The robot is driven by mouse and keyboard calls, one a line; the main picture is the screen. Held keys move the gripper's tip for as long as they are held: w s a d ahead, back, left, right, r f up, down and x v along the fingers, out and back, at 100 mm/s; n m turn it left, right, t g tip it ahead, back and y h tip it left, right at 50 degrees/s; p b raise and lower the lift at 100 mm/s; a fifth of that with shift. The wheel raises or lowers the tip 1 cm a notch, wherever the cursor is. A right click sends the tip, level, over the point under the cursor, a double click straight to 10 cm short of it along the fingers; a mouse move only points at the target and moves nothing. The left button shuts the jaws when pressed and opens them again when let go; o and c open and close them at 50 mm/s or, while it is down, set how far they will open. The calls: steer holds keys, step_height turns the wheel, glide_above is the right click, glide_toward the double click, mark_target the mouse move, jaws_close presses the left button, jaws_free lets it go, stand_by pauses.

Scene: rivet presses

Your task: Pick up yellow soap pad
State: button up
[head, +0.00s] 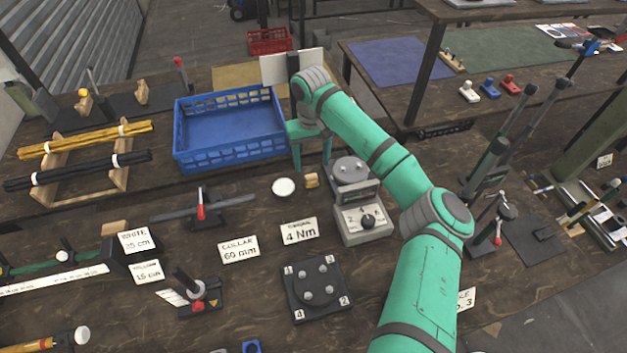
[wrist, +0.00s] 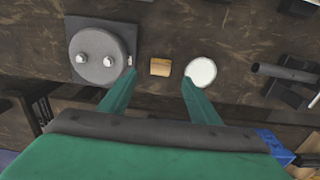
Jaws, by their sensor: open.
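The yellow soap pad looks like a small tan-yellow block (head: 312,181) on the dark wooden bench, between a white round disc and a grey device. In the wrist view the pad (wrist: 160,67) lies in line with the gap between my fingers, just beyond their tips. My gripper (head: 311,162) is open and empty, its two green fingers pointing down behind the pad in the head view. In the wrist view the fingertips (wrist: 160,82) spread to either side of the pad, apart from it. Their exact height above the bench is hard to tell.
The white disc (head: 283,187) sits close left of the pad; in the wrist view it is near one fingertip. A grey device with a round top (head: 350,170) stands close right. A blue crate (head: 230,151) is behind left. A 4 Nm label (head: 299,231) lies in front.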

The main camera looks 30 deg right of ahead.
mark_target(312, 177)
step_height(312, 177, down, 8)
steer(key=shift+w+f, duration=0.15)
steer(key=shift+f, duration=0.05)
steer(key=shift+a+f, duration=0.15)
steer(key=shift+s+d, duration=0.2)
steer(key=c, duration=0.3)
steer(key=shift+a, duration=0.1)
steer(key=c, duration=0.8)
